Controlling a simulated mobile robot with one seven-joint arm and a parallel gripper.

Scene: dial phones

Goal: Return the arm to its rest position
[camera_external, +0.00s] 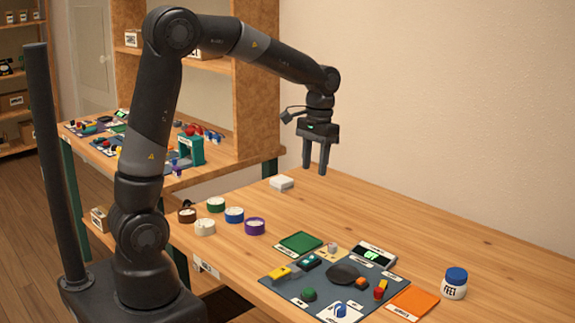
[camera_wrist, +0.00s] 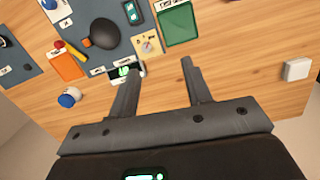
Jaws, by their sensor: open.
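My gripper (camera_external: 316,167) hangs fingers-down from my arched arm, above the back part of the wooden table (camera_external: 440,233). Its two fingers are apart with nothing between them. In the wrist view my gripper (camera_wrist: 160,68) also shows open and empty, with the wood of the table behind the gap. The fingers appear clear of the table and of every object on it.
A dark mat (camera_external: 290,282) carries a black dome (camera_external: 343,273), a display box (camera_external: 376,254) and several small parts. A green tray (camera_external: 300,242), orange tray (camera_external: 413,301), blue-lidded jar (camera_external: 454,284), white block (camera_external: 281,182) and several round tape-like rolls (camera_external: 234,214) stand around it.

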